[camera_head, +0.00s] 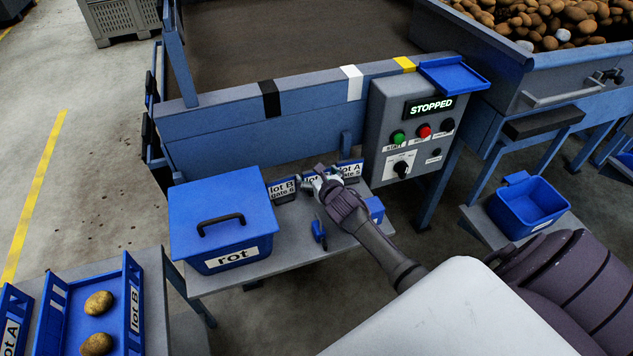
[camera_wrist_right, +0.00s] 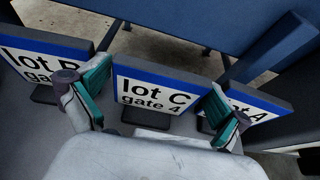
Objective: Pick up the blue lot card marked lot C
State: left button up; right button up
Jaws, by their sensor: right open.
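The lot C card (camera_wrist_right: 155,92) is white with a blue top edge and reads "lot C gate 4". It stands upright in a dark base between the lot B card (camera_wrist_right: 40,62) and the lot A card (camera_wrist_right: 250,100). My right gripper (camera_wrist_right: 163,110) is open, with one teal-padded finger near each side edge of the lot C card. I cannot tell whether the fingers touch it. In the head view my right gripper (camera_head: 325,183) partly covers the lot C card (camera_head: 312,178). My left gripper is not in view.
A blue "rot" box (camera_head: 225,212) stands left of the cards on the grey table (camera_head: 270,265). A small blue-handled object (camera_head: 319,232) lies in front. The control panel (camera_head: 415,130) reading "STOPPED" rises to the right. A blue rail (camera_head: 300,125) runs behind the cards.

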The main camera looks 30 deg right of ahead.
jog(key=c, duration=0.9)
jog(key=shift+r, duration=0.15)
